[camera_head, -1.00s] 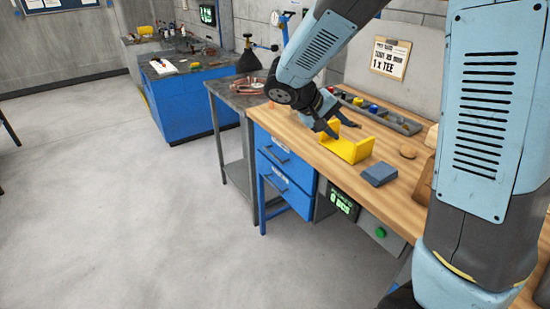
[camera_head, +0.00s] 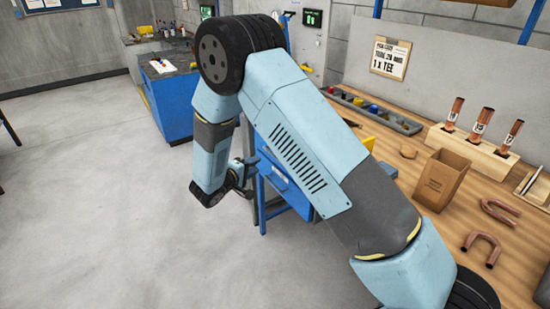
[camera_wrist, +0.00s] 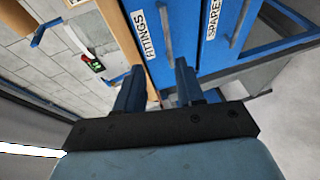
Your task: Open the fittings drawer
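The fittings drawer (camera_wrist: 158,72) is a blue front with a white "FITTINGS" label in the wrist view; it looks shut. A thin grey bar handle (camera_wrist: 166,22) runs beside the label. The spares drawer (camera_wrist: 222,45) is the blue front to its right in that view. My gripper (camera_wrist: 160,65) is open, its two dark fingers apart and facing the fittings drawer, with nothing clearly between them. Whether the fingers reach the handle cannot be told. In the head view my gripper (camera_head: 246,168) is in front of the blue drawer unit (camera_head: 290,185), which my arm partly hides.
The wooden workbench (camera_head: 405,175) is above the drawers, with a cardboard box (camera_head: 440,180), copper bends (camera_head: 484,244) and a tube rack (camera_head: 470,150). The grey floor (camera_head: 90,200) left of the bench is free.

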